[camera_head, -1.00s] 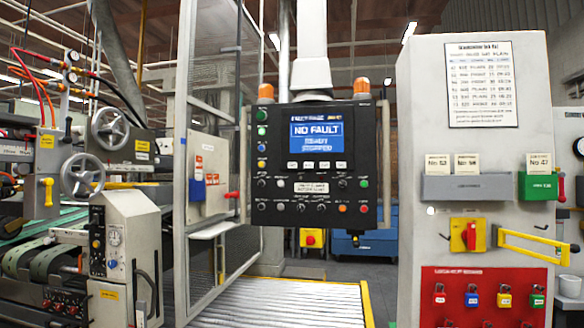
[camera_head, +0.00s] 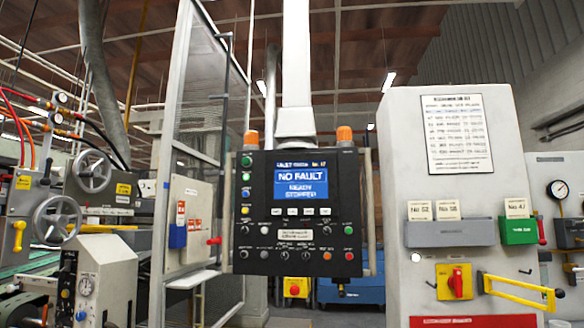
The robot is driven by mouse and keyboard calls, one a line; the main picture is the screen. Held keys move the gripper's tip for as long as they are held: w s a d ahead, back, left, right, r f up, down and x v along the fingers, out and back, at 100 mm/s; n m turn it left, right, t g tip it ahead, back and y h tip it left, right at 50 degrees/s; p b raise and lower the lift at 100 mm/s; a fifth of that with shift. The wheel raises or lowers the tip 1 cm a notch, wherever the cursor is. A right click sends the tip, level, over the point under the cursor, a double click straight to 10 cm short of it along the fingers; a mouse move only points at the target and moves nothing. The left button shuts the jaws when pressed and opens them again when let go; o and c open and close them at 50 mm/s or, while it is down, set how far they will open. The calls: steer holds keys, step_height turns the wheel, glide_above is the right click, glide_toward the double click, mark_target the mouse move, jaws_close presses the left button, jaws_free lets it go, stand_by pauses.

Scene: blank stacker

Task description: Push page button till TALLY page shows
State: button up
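The black control panel (camera_head: 265,215) hangs from a white column in the middle of the head view. Its blue screen (camera_head: 299,184) reads "NO FAULT", with "READY" and "STOPPED" below; the word TALLY does not show on it. A row of small pale buttons (camera_head: 300,211) sits just under the screen; their labels are too small to read, so I cannot tell which is the page button. More round buttons and knobs line the left edge and lower rows. My gripper is not in view.
A mesh guard frame (camera_head: 195,100) and machinery with handwheels (camera_head: 92,171) stand at the left. A pale cabinet (camera_head: 400,150) with card holders, a red-yellow switch (camera_head: 455,282) and a yellow hasp bar (camera_head: 520,290) stands at the right.

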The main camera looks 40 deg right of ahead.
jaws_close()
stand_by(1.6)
